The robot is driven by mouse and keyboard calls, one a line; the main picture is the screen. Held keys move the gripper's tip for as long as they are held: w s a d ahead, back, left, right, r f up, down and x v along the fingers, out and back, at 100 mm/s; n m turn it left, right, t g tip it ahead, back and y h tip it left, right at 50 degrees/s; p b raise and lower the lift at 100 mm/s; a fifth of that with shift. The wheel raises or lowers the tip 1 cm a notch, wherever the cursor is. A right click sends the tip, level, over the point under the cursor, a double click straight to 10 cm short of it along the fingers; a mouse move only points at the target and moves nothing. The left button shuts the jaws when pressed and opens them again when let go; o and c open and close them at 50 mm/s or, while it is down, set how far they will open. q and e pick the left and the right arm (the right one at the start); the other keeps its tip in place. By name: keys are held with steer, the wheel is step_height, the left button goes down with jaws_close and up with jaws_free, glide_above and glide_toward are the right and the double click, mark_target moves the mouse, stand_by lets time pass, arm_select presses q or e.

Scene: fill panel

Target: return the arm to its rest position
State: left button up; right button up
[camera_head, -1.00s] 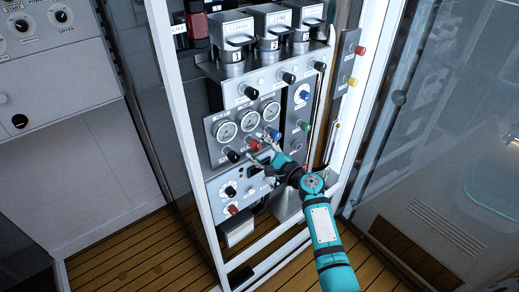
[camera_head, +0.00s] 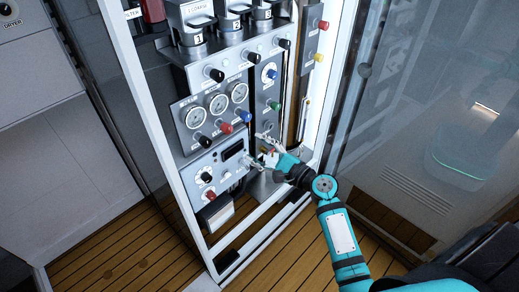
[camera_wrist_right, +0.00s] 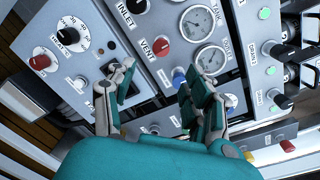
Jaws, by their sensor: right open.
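My right arm (camera_head: 344,245) is teal and comes in from the lower right in the head view. My right gripper (camera_head: 262,152) is open and empty in front of the lower part of the fill panel (camera_head: 181,118), right of its small dark display. In the right wrist view the two fingers of the gripper (camera_wrist_right: 160,95) stand apart, with the panel face between and behind them. I cannot tell from these views how far the fingertips are from the panel. My left gripper does not show.
The panel carries several gauges (camera_head: 218,103), a red knob (camera_head: 226,128) and a blue knob (camera_head: 245,116). A white frame post (camera_head: 150,120) stands on the left. A glass door (camera_head: 440,120) is on the right. Wooden floor (camera_head: 130,250) lies below.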

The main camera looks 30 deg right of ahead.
stand_by(0.3)
steer(key=s+a+f+n+g+h, duration=0.1)
steer(key=s+f+n+g, duration=0.3)
steer(key=f, duration=0.8)
steer(key=s+a+f+n+g+h, duration=0.1)
steer(key=s+f+n+g+h, duration=0.15)
steer(key=s+f, duration=0.65)
steer(key=s+a+f+n+g, duration=0.1)
steer(key=s+f+n+g, duration=0.15)
steer(key=f, duration=1.25)
steer(key=s+f+n+g+h, duration=0.1)
steer(key=s+f+n, duration=0.4)
steer(key=s, duration=0.6)
steer(key=s+d+f+n+g+h, duration=0.1)
steer(key=s+f+n+g, duration=0.2)
steer(key=s, duration=0.8)
steer(key=s+f+n+g+h, duration=0.1)
steer(key=s+f+n+g, duration=0.1)
steer(key=s+f+n, duration=0.6)
steer(key=s, duration=0.2)
steer(key=shift+s+d, duration=0.3)
steer(key=shift+s, duration=0.1)
steer(key=shift+w+f, duration=0.1)
